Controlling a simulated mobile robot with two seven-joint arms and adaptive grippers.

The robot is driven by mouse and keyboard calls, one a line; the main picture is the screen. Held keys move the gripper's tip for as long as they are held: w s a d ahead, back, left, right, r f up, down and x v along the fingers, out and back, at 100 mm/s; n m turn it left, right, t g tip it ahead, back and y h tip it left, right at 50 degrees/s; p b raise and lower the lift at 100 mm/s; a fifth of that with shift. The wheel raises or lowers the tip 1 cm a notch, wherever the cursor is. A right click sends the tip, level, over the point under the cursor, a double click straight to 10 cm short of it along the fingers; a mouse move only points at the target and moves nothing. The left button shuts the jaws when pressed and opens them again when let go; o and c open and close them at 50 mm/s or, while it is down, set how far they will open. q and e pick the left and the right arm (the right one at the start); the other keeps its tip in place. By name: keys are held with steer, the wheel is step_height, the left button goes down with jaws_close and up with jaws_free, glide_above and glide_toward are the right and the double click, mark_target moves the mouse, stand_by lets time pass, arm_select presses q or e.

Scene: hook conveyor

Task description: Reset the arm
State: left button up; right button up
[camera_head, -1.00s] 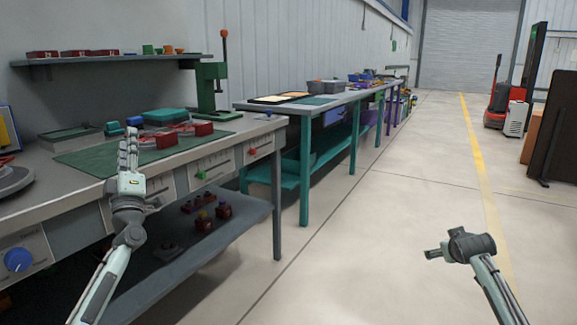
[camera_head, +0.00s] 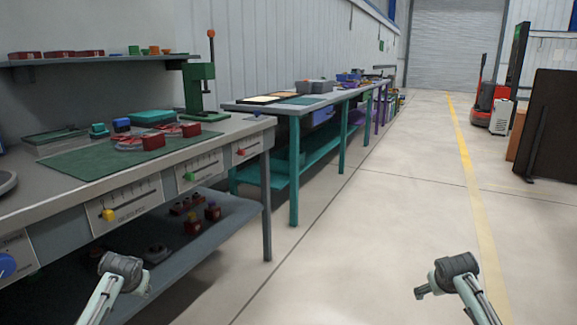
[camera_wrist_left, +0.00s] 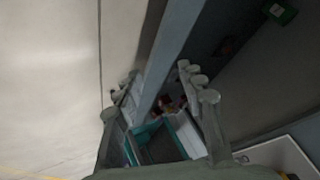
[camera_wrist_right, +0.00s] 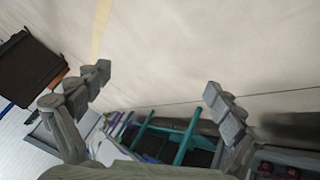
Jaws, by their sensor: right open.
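My left arm is low at the bottom left of the head view, in front of the workbench's (camera_head: 200,133) lower shelf. The left gripper is hard to make out there, but the left wrist view shows its fingers (camera_wrist_left: 157,73) apart with nothing between them. My right arm is low at the bottom right, above the bare floor, at about the same height as the left one. The right wrist view shows the right gripper (camera_wrist_right: 156,80) open and empty. Both grippers are clear of the bench top.
A green mat (camera_head: 90,160) with red-and-grey parts lies on the workbench. A green press (camera_head: 199,88) stands at its back. A teal-legged table (camera_head: 294,170) stands beyond. The floor (camera_head: 370,240) to the right is clear. A red forklift (camera_head: 484,105) and dark panel (camera_head: 550,125) stand far right.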

arm_select(q)
steer(key=s+d+f+m+g+h, duration=0.1)
steer(key=s+d+f, duration=0.3)
steer(key=s+f, duration=0.45)
steer(key=s+d+f+g+h, duration=0.1)
steer(key=s+d+f, duration=0.4)
steer(key=s, duration=0.6)
arm_select(e)
steer(key=s+a+f+n+g+y, duration=0.1)
steer(key=s+a+f, duration=0.3)
steer(key=s+f, duration=0.45)
steer(key=s+a+f+g+y, duration=0.1)
steer(key=s+a+f, duration=0.4)
steer(key=s, duration=0.6)
arm_select(q)
steer(key=s+d+f+g, duration=0.1)
steer(key=s+d+f, duration=0.1)
steer(key=s, duration=0.6)
steer(key=s+d+f, duration=0.2)
steer(key=s, duration=0.7)
steer(key=shift+s+g+h, duration=0.3)
steer(key=shift+g+h, duration=0.1)
arm_select(e)
steer(key=s+a+f+g, duration=0.1)
steer(key=s+a+f, duration=0.1)
steer(key=s, duration=0.6)
steer(key=s+a+f, duration=0.2)
steer(key=s, duration=0.7)
steer(key=shift+s+g+y, duration=0.3)
steer(key=shift+g+y, duration=0.1)
